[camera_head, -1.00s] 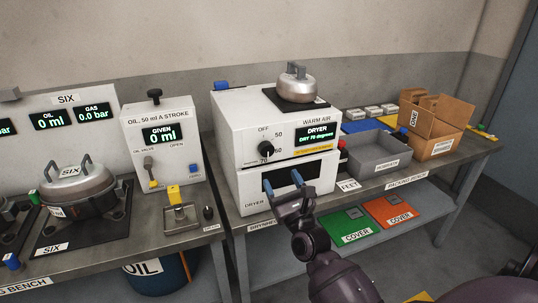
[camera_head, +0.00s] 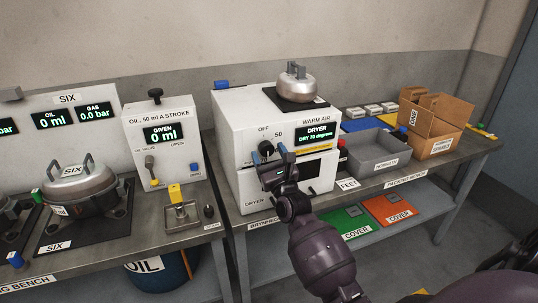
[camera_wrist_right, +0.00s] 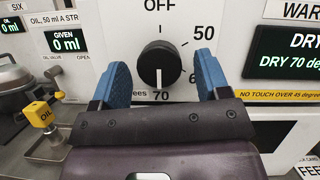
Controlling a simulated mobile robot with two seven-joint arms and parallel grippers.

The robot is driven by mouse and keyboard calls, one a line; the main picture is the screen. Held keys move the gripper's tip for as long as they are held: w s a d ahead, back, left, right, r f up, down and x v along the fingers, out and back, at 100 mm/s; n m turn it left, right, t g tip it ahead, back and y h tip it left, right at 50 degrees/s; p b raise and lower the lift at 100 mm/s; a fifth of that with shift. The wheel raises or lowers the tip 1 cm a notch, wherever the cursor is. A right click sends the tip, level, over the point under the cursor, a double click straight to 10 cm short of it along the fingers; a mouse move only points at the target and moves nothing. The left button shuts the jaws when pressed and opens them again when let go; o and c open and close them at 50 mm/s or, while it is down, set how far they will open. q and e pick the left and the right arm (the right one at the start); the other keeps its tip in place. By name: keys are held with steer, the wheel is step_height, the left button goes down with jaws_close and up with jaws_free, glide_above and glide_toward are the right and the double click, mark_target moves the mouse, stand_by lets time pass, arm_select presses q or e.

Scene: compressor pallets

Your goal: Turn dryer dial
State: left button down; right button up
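The dryer (camera_head: 270,125) is a white box on the bench with a black dial (camera_head: 266,149) on its front. In the right wrist view the dial (camera_wrist_right: 159,64) has a white pointer line aimed down at 70. The dryer display (camera_head: 318,135) reads 70 degrees. My right gripper (camera_head: 272,155) is in front of the dial. In the right wrist view its two blue fingers (camera_wrist_right: 163,82) are apart, one on each side of the dial, with gaps between. It appears empty. My left gripper is not in view.
A metal compressor (camera_head: 296,84) sits on a black plate on top of the dryer. A grey tray (camera_head: 378,155) and a cardboard box (camera_head: 432,122) stand to the right. The oil unit (camera_head: 160,140) stands on the left bench. A gap separates the benches.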

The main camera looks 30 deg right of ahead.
steer(key=c, duration=0.9)
